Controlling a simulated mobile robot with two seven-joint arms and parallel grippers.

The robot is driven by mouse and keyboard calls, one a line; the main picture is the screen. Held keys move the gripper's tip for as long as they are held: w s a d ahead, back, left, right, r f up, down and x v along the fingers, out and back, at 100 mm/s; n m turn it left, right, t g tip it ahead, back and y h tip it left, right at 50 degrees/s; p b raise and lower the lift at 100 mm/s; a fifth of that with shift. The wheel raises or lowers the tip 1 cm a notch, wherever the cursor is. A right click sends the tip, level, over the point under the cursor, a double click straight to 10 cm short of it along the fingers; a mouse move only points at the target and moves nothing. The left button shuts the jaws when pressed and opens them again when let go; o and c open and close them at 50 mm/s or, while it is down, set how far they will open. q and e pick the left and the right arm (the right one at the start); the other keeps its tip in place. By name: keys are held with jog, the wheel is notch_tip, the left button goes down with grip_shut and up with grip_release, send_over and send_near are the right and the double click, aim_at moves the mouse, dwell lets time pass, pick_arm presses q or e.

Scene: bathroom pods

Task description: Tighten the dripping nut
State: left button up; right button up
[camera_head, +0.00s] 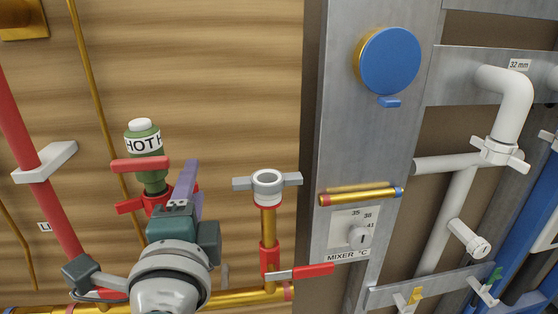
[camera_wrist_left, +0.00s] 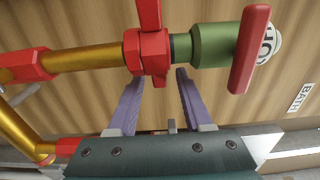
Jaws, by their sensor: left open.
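A red winged nut (camera_head: 157,199) sits below a green valve body (camera_head: 146,140) labelled HOT, on the left pipework. In the left wrist view the red nut (camera_wrist_left: 148,52) has one wing pointing up and a short one pointing down. My left gripper (camera_head: 188,178) is open, with purple fingers reaching toward this nut. In the left wrist view its fingertips (camera_wrist_left: 161,77) lie either side of the lower wing; contact cannot be told. A grey winged nut (camera_head: 267,182) tops a gold riser to the right. No drip is clearly visible. My right gripper is not in view.
A red-handled lever (camera_head: 300,271) sits low on the gold riser. A red pipe (camera_head: 35,165) runs down the left. A metal panel with a blue disc (camera_head: 390,61) and mixer knob (camera_head: 359,236) stands right, then white pipe with a winged nut (camera_head: 497,151).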

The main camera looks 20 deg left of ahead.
pick_arm(q)
jog(key=shift+w+a, duration=0.15)
jog(key=shift+w, duration=0.1)
grip_shut()
dwell(0.5)
